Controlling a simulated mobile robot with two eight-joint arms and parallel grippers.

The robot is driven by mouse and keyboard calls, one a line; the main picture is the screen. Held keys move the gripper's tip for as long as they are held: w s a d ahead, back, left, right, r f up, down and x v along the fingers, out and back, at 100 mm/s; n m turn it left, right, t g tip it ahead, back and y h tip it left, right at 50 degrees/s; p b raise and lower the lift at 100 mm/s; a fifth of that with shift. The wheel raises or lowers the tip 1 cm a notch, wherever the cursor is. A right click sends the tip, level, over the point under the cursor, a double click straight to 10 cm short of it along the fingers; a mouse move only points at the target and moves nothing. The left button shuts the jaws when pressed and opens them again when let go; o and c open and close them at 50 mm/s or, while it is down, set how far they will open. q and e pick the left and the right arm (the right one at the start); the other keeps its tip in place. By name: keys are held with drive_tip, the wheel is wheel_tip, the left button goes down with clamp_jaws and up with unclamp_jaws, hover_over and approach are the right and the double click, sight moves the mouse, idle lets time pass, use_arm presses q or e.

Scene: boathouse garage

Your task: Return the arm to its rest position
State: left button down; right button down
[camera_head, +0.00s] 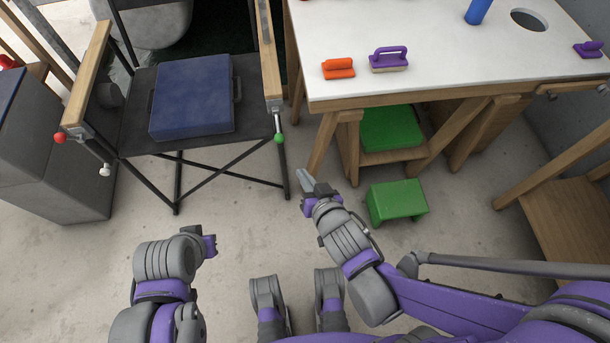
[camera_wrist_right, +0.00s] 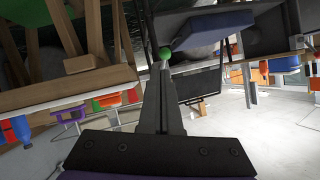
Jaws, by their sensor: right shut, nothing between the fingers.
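My right gripper (camera_head: 306,182) is in the middle of the head view, above the concrete floor between the folding chair and the white-topped table. Its fingers are shut with nothing between them. In the right wrist view the closed fingers (camera_wrist_right: 164,100) point away from the camera into the room. My left arm comes in at the lower left of the head view. Its wrist end (camera_head: 210,245) shows over bare floor, but the finger state of the left gripper cannot be made out.
A folding chair (camera_head: 190,145) with a blue cushion (camera_head: 195,95) stands ahead left. The white-topped table (camera_head: 430,35) bears an orange brush (camera_head: 338,68) and a purple-handled brush (camera_head: 389,60). A green stool (camera_head: 398,201) is right of my right gripper. A grey cabinet (camera_head: 40,150) stands left.

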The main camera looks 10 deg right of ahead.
idle(0.4)
